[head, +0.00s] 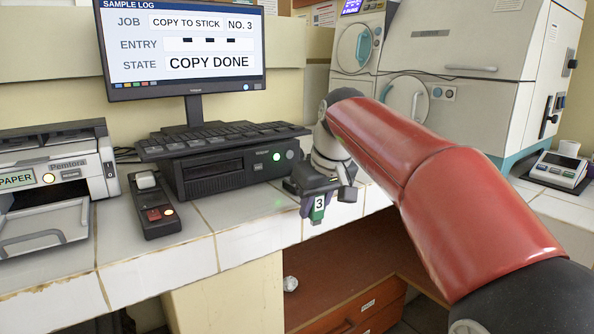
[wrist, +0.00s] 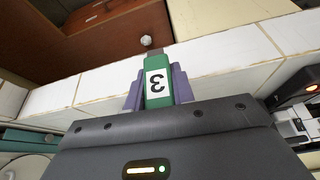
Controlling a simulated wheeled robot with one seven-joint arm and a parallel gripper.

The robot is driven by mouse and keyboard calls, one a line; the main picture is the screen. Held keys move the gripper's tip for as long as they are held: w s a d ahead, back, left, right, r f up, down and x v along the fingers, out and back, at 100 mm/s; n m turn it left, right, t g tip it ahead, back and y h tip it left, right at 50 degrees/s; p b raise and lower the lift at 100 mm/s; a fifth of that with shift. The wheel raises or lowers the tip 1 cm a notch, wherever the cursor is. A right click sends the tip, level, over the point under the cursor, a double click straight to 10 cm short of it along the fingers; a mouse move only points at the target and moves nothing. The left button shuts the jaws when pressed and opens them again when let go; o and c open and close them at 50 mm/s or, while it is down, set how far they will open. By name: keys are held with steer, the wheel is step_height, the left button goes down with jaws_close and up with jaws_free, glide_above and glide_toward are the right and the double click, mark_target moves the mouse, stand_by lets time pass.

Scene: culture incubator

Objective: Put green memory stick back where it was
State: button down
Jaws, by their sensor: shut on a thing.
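The green memory stick (head: 318,208) carries a white label with a black 3. My gripper (head: 314,203) is shut on it, with the stick hanging plug end down in front of the counter's front edge. In the wrist view the stick (wrist: 158,82) sits between the two purple fingers of my gripper (wrist: 158,88), its metal end pointing away from the gripper. The monitor (head: 182,45) reads "COPY TO STICK NO. 3" and "COPY DONE". The black computer unit (head: 225,171) under the keyboard shows a green light and a white light on its front. I cannot tell where the stick was before.
A keyboard (head: 221,138) lies on top of the computer. A small black device (head: 153,207) with a red switch and lit lamp stands left of it, beside a printer (head: 52,175). A brown cabinet (head: 345,275) with drawers is below the counter. White tiled counter (head: 130,262) lies in front.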

steer(key=d+f+m, duration=0.2)
steer(key=d+f, duration=0.2)
steer(key=f, duration=0.9)
steer(key=d+f+m+h, duration=0.1)
steer(key=d+f, duration=0.3)
steer(key=f, duration=0.9)
steer(key=s+d+f+m+h, duration=0.1)
steer(key=d+f+m, duration=0.2)
steer(key=f, duration=0.9)
steer(key=shift+d+f, duration=0.4)
steer(key=shift+d, duration=0.1)
steer(key=shift+t, duration=0.3)
